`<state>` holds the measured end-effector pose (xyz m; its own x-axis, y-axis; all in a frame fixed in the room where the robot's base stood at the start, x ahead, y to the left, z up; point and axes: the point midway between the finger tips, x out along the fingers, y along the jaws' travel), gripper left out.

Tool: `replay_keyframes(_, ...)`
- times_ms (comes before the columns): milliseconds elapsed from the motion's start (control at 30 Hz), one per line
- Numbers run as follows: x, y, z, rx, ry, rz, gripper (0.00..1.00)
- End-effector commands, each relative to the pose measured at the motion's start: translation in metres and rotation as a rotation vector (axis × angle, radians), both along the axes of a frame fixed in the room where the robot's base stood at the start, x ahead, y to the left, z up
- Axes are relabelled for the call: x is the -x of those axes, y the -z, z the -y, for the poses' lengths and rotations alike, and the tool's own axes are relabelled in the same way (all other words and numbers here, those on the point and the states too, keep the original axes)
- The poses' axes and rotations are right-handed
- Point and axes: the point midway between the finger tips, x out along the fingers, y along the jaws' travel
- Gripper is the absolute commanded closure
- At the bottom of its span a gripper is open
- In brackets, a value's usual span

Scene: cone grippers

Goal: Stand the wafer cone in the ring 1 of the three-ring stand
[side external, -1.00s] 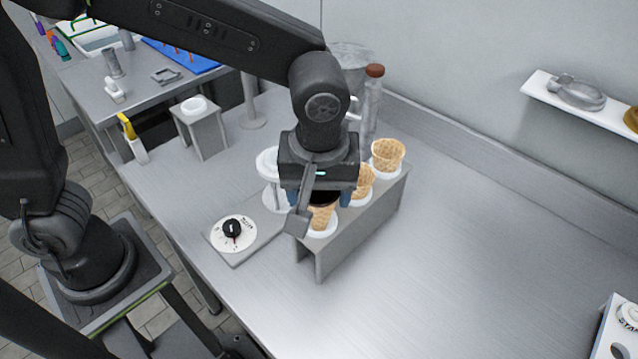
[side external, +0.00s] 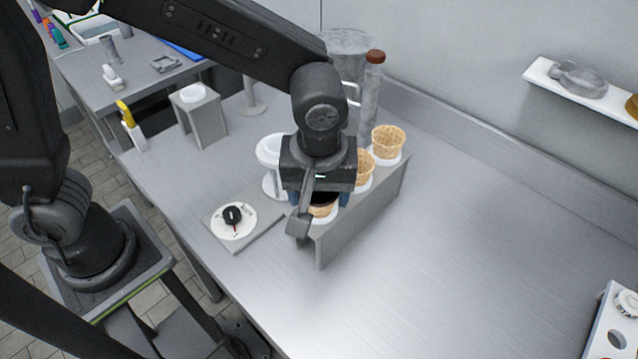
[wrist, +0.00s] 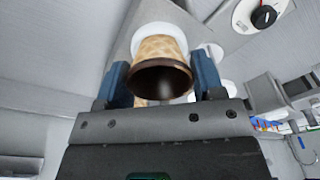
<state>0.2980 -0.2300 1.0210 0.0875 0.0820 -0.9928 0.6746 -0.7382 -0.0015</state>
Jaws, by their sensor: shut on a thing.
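The wafer cone (side external: 322,210) has a dark brown rim. It also shows in the wrist view (wrist: 158,50), mouth toward the camera. My gripper (side external: 320,198) is shut on it, with blue fingers on either side of it in the wrist view (wrist: 162,80). The cone is upright in the front ring of the grey three-ring stand (side external: 345,232). The white ring (wrist: 208,50) shows around the cone's far end. My gripper covers part of the rim and ring in the side view, so I cannot tell whether the cone is fully seated.
Two more wafer cones, the middle one (side external: 365,168) and the back one (side external: 388,140), stand in the other rings. A dial plate (side external: 215,232) and a white round holder (side external: 268,152) are to the left.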

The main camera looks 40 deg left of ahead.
Motion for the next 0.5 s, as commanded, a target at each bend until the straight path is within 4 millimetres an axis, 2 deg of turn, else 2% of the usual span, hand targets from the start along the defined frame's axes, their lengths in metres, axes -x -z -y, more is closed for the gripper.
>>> replay_keyframes(67, 0.0001, 0.0024, -0.0001, -0.001, 0.000, -0.001, 0.48)
replay_keyframes(100, 0.0001, 0.0024, -0.0001, 0.000, 0.000, 0.000, 0.36)
replay_keyframes(400, 0.0000, 0.0018, 0.0000, 0.000, 0.000, 0.000, 0.08)
replay_keyframes(500, 0.0000, 0.0018, 0.0000, 0.000, 0.000, 0.000, 0.08)
